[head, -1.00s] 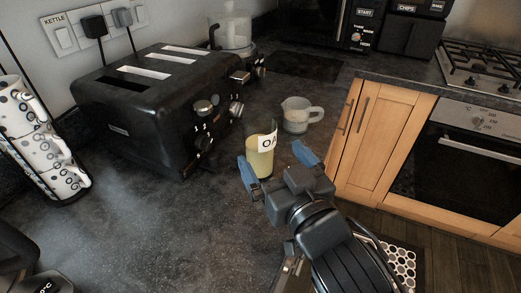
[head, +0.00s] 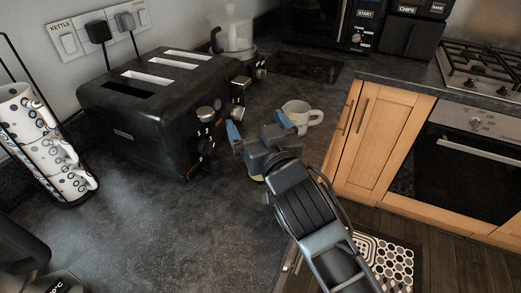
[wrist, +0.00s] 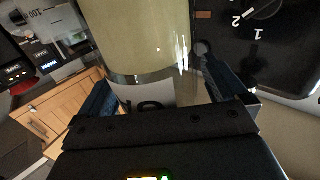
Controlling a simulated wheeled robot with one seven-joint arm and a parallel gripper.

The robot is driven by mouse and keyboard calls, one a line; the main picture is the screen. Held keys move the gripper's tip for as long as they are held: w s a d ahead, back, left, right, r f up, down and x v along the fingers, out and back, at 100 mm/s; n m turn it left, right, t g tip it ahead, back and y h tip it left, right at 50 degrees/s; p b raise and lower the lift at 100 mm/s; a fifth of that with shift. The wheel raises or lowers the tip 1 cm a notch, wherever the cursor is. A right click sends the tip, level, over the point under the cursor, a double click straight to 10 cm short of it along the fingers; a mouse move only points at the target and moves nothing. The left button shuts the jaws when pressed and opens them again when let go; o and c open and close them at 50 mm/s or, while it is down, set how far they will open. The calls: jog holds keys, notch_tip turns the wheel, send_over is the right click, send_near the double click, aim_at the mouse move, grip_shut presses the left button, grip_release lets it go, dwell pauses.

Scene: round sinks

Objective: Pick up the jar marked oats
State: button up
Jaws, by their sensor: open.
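The oats jar is mostly hidden behind my gripper (head: 258,125) in the head view; only a small pale yellow piece of the jar (head: 257,178) shows below the gripper. In the wrist view the clear jar (wrist: 140,40) with pale yellow contents fills the upper middle. Part of its white label with a dark letter shows close to the gripper. My gripper (wrist: 160,95) is open, with one blue finger on each side of the jar. Whether either finger touches the glass I cannot tell.
A black toaster (head: 165,105) stands close left of my gripper. A pale mug (head: 301,115) stands just behind it to the right. A rack of spotted cups (head: 45,145) is at far left.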

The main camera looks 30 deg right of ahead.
jog(key=shift+c, duration=0.4)
jog(key=c, duration=1.6)
grip_shut()
jog(key=shift+r, duration=0.2)
